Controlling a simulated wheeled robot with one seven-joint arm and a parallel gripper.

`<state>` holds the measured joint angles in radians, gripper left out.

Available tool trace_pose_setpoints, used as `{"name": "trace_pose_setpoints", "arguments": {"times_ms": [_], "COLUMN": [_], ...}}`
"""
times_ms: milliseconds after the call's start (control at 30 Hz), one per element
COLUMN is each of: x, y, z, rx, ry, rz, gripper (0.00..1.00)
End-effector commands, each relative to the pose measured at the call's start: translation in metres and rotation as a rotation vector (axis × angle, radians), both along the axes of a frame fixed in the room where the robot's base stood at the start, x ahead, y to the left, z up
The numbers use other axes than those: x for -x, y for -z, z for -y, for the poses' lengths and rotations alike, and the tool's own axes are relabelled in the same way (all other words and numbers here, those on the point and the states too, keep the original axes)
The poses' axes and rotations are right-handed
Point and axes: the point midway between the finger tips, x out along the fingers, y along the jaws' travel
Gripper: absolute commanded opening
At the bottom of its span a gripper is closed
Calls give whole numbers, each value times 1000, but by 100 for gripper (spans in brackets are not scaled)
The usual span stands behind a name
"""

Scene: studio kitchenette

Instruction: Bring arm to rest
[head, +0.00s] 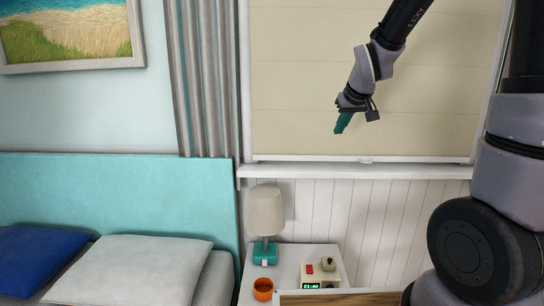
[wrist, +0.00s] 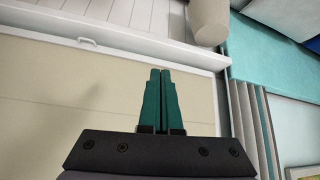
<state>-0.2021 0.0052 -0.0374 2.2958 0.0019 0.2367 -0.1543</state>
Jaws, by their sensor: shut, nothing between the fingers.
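My gripper (head: 342,124) hangs in the air at the upper right of the head view, in front of the cream window blind. Its teal fingers point down and slightly left. In the wrist view my gripper (wrist: 160,75) shows its two teal fingers pressed together with nothing between them. My arm comes in from the top right of the head view.
Below stands a white nightstand (head: 290,262) with a lamp (head: 266,212), an orange cup (head: 263,289) and a clock box (head: 320,277). The window blind (head: 300,80) and sill (head: 350,171) are behind my gripper. A bed with pillows (head: 130,268) is at left.

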Motion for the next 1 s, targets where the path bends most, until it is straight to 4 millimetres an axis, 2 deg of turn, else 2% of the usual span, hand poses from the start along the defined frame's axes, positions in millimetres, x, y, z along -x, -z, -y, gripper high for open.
{"name": "trace_pose_setpoints", "arguments": {"times_ms": [33,200,400,533,700,1000], "x": [17,82,162,203,231,235], "y": [-21,-67,-100,-108,-111,-111], "z": [9,32,45,47,46,46], "rx": [-31,-138,-266,-331,-376,-383], "ry": [43,180,322,386,428,435], "rz": [3,-23,-53,-71,-85,-89], "gripper": [0,0,0,0,0,0]}}
